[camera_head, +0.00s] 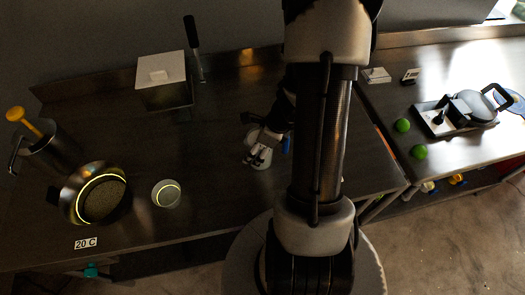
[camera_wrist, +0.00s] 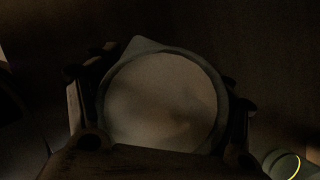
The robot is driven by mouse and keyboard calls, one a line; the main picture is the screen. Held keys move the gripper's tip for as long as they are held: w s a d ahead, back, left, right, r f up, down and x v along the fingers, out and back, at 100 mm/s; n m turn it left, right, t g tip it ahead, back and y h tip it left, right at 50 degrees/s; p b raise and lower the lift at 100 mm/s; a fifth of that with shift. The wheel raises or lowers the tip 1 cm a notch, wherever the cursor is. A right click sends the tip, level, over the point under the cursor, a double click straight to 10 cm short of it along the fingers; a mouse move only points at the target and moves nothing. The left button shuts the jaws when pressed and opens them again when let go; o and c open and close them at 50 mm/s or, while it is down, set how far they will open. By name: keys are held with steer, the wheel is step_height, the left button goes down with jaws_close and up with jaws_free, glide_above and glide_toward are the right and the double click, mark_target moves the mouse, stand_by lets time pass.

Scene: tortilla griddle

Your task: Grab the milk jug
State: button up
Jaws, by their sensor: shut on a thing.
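The milk jug (camera_head: 262,162) is a small pale vessel standing on or just above the dark counter, partly hidden by my gripper (camera_head: 265,143). In the wrist view, the jug (camera_wrist: 160,100) shows from above as a round rim with a pointed spout at the upper left. The fingers of my gripper (camera_wrist: 158,115) lie on its left and right sides, shut on it. The inside of the jug looks pale and dim; I cannot tell what it holds. Whether its base touches the counter is not clear.
A small pale cup (camera_head: 166,194) and a dark pot (camera_head: 68,195) with a glowing ring stand to the left. A pitcher (camera_head: 48,150) and a white-lidded box (camera_head: 163,80) stand farther back. Green limes (camera_head: 402,125) and a press (camera_head: 470,108) are on the right table.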

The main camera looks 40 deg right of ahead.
steer(key=c, duration=0.9)
steer(key=shift+c, duration=0.3)
